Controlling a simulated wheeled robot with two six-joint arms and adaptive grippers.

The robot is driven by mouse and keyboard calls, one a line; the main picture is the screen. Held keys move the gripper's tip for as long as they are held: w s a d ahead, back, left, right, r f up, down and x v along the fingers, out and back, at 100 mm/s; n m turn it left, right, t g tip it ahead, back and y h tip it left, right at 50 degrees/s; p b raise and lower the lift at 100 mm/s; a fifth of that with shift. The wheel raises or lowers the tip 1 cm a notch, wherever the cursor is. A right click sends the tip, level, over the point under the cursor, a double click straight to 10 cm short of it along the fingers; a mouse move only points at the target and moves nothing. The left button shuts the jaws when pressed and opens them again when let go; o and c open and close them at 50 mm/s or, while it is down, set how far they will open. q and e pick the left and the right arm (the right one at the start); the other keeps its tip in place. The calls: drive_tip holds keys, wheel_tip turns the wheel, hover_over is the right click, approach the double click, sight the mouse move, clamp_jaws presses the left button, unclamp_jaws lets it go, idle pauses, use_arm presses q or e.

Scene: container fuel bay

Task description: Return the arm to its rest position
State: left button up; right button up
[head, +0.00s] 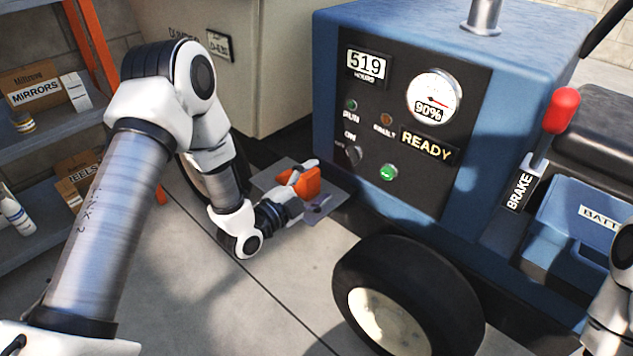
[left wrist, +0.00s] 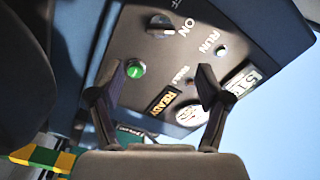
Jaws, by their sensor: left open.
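My left arm comes in from the left in the head view, bent down at the elbow. My left gripper (head: 312,187) is low in front of the control panel (head: 408,115), apart from its face. In the left wrist view the two fingers (left wrist: 167,78) are spread with nothing between them. Behind them are the panel's green lit button (left wrist: 135,69), black knob (left wrist: 161,26) and READY sign (left wrist: 169,93). A flat grey plate (head: 268,178) and an orange piece (head: 307,182) show around the gripper; I cannot tell what they belong to. My right gripper is not in view.
The blue machine (head: 470,45) has a black tyre (head: 455,295), a red-knobbed brake lever (head: 561,110) and a blue battery box (head: 590,215). A shelf with a MIRRORS box (head: 38,90) and an orange post (head: 95,60) stands left. Grey floor (head: 230,310) is clear in front.

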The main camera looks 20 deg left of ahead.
use_arm(q)
drive_tip(key=shift+f, duration=0.1)
drive_tip(key=s+d+f+n+g+y, duration=0.2)
drive_tip(key=s+f+g, duration=0.2)
drive_tip(key=s+f, duration=0.5)
drive_tip(key=s+d+f+n+g+y, duration=0.15)
drive_tip(key=s+f+g, duration=0.25)
drive_tip(key=s+f, duration=0.55)
drive_tip(key=s+a+f+n+g+y, duration=0.1)
drive_tip(key=s+a+f+n+g, duration=0.1)
drive_tip(key=s+f+n+g, duration=0.45)
drive_tip(key=s+a+f+n+g+y, duration=0.1)
drive_tip(key=s+a+n+g+y, duration=0.15)
drive_tip(key=s+n, duration=0.55)
wheel_tip(320, 180, up, 36)
drive_tip(key=s+m+p, duration=0.1)
drive_tip(key=p, duration=3.4)
drive_tip(key=shift+s+f+h+p, duration=0.2)
drive_tip(key=shift+s+h+p, duration=0.1)
drive_tip(key=shift+h+p, duration=0.1)
